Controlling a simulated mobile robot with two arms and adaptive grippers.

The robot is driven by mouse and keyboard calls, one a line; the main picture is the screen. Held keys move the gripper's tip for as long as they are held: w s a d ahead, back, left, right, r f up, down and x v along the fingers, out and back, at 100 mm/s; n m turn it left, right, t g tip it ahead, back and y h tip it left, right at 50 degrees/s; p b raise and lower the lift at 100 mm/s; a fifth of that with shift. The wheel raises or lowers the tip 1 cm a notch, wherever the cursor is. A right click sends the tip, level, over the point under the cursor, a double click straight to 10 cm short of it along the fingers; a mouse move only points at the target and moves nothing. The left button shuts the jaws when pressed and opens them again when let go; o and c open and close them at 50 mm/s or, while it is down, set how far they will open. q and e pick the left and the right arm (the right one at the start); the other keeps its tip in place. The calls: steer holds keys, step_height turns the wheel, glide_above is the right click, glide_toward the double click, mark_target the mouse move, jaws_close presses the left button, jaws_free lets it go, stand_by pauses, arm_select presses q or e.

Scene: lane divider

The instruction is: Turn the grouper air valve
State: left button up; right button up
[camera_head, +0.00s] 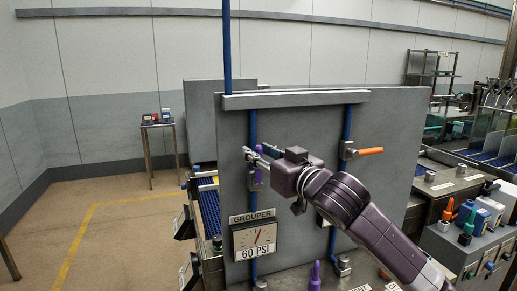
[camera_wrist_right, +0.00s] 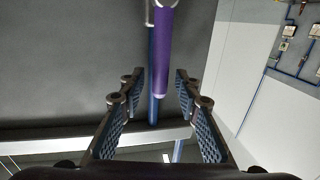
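The grouper air valve has a purple handle (camera_head: 257,179) on the left blue pipe of the grey panel, above a gauge (camera_head: 254,239) labelled GROUPER, 60 PSI. The handle appears to hang down along the pipe. My right gripper (camera_head: 254,152) is at the valve, in front of the panel. In the right wrist view the purple handle (camera_wrist_right: 163,55) lies between the two open fingers (camera_wrist_right: 160,88), with a gap on each side. Part of the valve body is hidden behind the gripper in the head view. My left gripper is not in view.
An orange handle (camera_head: 370,151) sticks out sideways from the right blue pipe (camera_head: 347,125). The grey panel (camera_head: 400,120) stands close behind the gripper. Another purple piece (camera_head: 315,276) stands low in front. A control box with coloured knobs (camera_head: 487,235) is at right. Open floor lies left.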

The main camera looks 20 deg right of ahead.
steer(key=shift+w, duration=0.2)
jaws_close()
stand_by(0.4)
